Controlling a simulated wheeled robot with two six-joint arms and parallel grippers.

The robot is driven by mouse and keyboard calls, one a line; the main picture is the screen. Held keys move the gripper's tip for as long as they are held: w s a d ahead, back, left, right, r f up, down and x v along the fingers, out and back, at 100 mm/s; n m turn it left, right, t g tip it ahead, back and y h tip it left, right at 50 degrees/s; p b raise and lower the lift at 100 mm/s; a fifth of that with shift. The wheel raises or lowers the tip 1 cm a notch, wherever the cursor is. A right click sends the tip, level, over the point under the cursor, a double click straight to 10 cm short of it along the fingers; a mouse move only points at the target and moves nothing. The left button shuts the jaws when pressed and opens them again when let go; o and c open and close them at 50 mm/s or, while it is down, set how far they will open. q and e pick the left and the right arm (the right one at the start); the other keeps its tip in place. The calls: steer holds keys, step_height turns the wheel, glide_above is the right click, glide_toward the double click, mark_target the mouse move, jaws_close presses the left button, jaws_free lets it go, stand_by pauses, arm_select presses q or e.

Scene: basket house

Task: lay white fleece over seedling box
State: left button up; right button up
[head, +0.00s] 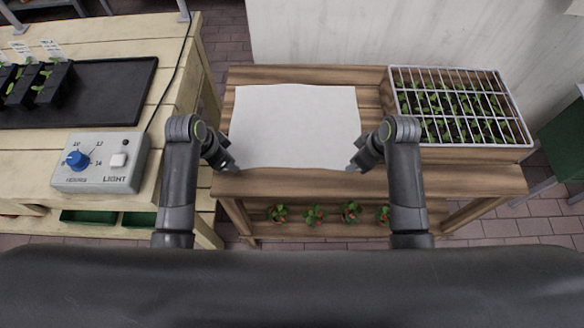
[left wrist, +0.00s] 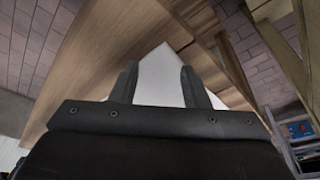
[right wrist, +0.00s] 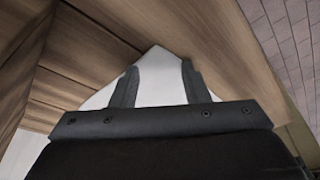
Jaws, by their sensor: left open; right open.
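The white fleece (head: 294,125) lies flat on the wooden table, left of the seedling box. My left gripper (head: 232,169) is open at the fleece's near left corner. My right gripper (head: 354,169) is open at the near right corner. In the left wrist view a fleece corner (left wrist: 160,80) shows between the open fingers. In the right wrist view a fleece corner (right wrist: 158,80) also shows between the open fingers. I cannot tell whether the fingers touch the cloth.
The wooden table (head: 450,180) has a bare front strip. Several small potted plants (head: 314,214) stand on its lower shelf. On the left, a bench carries a light control box (head: 100,162) and a black tray (head: 100,92) with seedling pots. A pale wall (head: 320,35) stands behind.

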arm_select(q)
steer(key=shift+f, duration=0.2)
arm_select(e)
steer(key=shift+f, duration=0.2)
arm_select(q)
steer(key=shift+r, duration=0.1)
steer(key=shift+c, duration=0.4)
arm_select(e)
steer(key=shift+r, duration=0.1)
steer(key=shift+c, duration=0.4)
arm_select(q)
jaws_close()
arm_select(e)
jaws_close()
arm_select(q)
steer(key=shift+r, duration=0.1)
arm_select(e)
steer(key=shift+r, duration=0.1)
